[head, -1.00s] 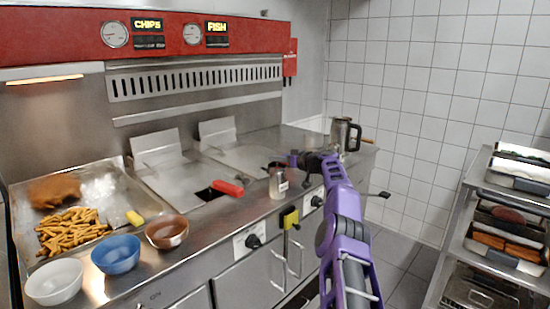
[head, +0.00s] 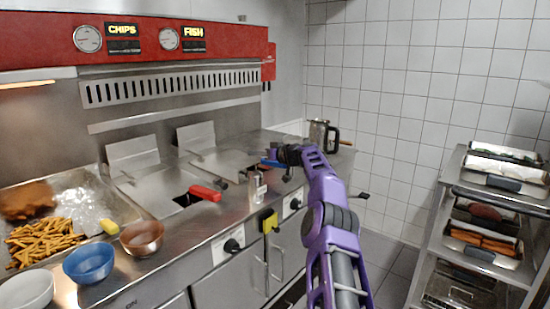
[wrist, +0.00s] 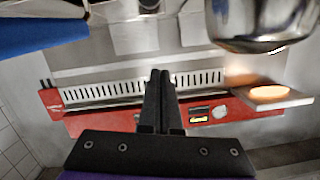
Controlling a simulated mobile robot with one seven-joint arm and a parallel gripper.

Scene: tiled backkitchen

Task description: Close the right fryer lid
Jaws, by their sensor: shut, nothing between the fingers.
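The right fryer lid (head: 196,136) is a pale metal panel standing upright and leaning back behind the right fryer (head: 225,160), under the FISH sign. It also shows in the wrist view (wrist: 195,28), where the scene is upside down. My gripper (head: 280,155) is at the right fryer's front right, low over the counter and apart from the lid. In the wrist view its black fingers (wrist: 159,95) are together and empty. A blue handle (head: 271,163) is close beside my gripper and shows large in the wrist view (wrist: 40,32). My gripper hides part of the fryer's right side.
The left fryer lid (head: 132,152) also stands up, with a red-handled basket (head: 205,193) in front. A shaker (head: 258,187) stands near the counter's front edge. A metal jug (head: 318,135) is behind my arm. A tray rack (head: 445,215) is at right.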

